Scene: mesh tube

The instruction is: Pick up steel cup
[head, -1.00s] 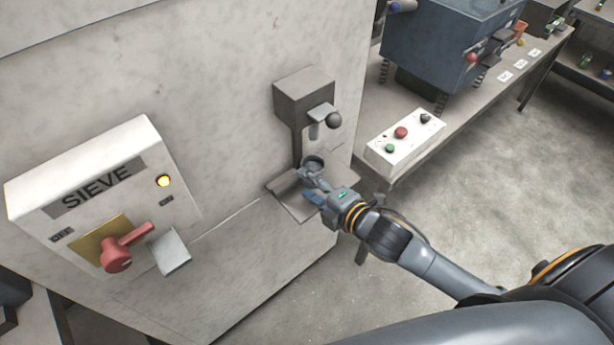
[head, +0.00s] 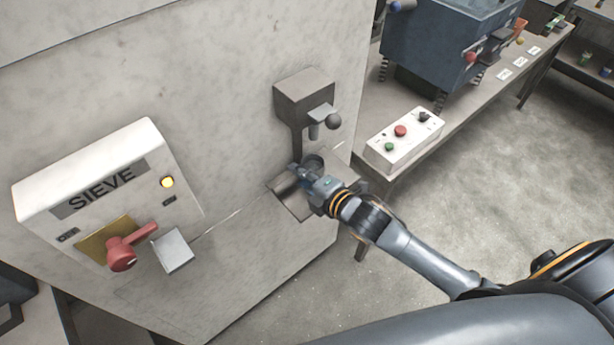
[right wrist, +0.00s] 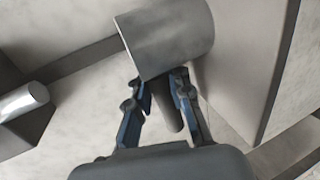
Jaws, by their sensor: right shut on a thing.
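The steel cup (head: 315,160) stands at the small metal shelf (head: 298,207) under the spout on the wall of the large grey machine. In the right wrist view the cup is a grey cylinder (right wrist: 168,35), and its handle (right wrist: 167,105) runs down between my fingers. My right gripper (head: 303,174) is shut on the cup; its two blue-grey fingers also show in the right wrist view (right wrist: 163,80), one on each side of the handle. The fingers and hand hide part of the cup in the head view. My left gripper is not in view.
The SIEVE panel (head: 95,185) with a red handle (head: 122,259) is at left. A button box (head: 403,140) sits on the bench to the right. Open floor lies below right.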

